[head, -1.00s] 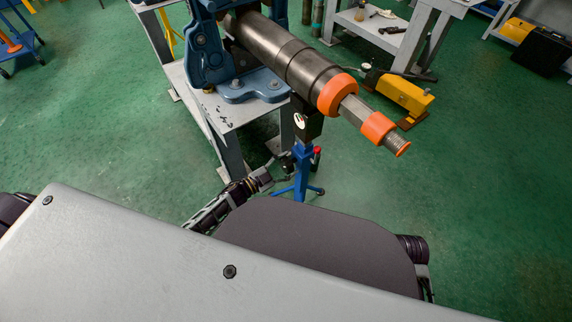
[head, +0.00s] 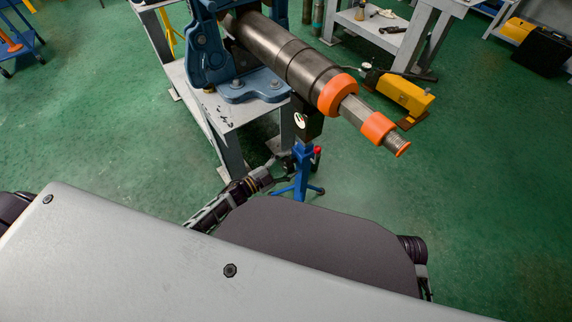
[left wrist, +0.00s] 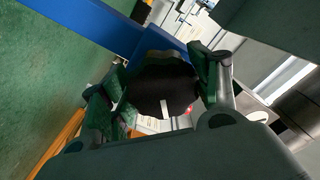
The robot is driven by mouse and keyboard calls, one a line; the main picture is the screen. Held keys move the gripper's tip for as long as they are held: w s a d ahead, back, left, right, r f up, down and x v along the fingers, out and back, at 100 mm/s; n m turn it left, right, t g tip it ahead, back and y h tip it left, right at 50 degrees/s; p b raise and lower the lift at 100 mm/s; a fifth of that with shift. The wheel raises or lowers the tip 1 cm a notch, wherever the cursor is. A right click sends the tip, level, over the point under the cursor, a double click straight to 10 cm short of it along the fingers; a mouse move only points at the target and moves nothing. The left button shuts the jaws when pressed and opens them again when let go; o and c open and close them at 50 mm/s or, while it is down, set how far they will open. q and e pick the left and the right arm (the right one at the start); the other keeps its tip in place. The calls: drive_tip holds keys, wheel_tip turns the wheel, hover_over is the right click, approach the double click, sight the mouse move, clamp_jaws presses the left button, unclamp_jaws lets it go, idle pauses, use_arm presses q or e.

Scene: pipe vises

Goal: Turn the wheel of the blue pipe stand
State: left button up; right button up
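The blue pipe stand (head: 303,170) stands on the floor beside the vise bench, its black head under the pipe. Its wheel (left wrist: 160,85) is a dark, lobed knob with a white mark, seen in the left wrist view in front of the blue post. My left gripper (left wrist: 155,92) has one finger on each side of the wheel, and both pads appear to touch its rim. In the head view the left gripper (head: 278,165) is small and partly hidden at the stand's post. My right gripper is not in view; only part of that arm shows.
A dark pipe (head: 290,58) with orange collars (head: 377,127) sticks out from the blue vise (head: 205,50) on a grey bench (head: 215,108). A yellow tool (head: 403,95) lies on the green floor to the right.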

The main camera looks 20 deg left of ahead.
use_arm(q)
drive_tip(key=o, duration=0.3)
drive_tip(key=shift+v, duration=6)
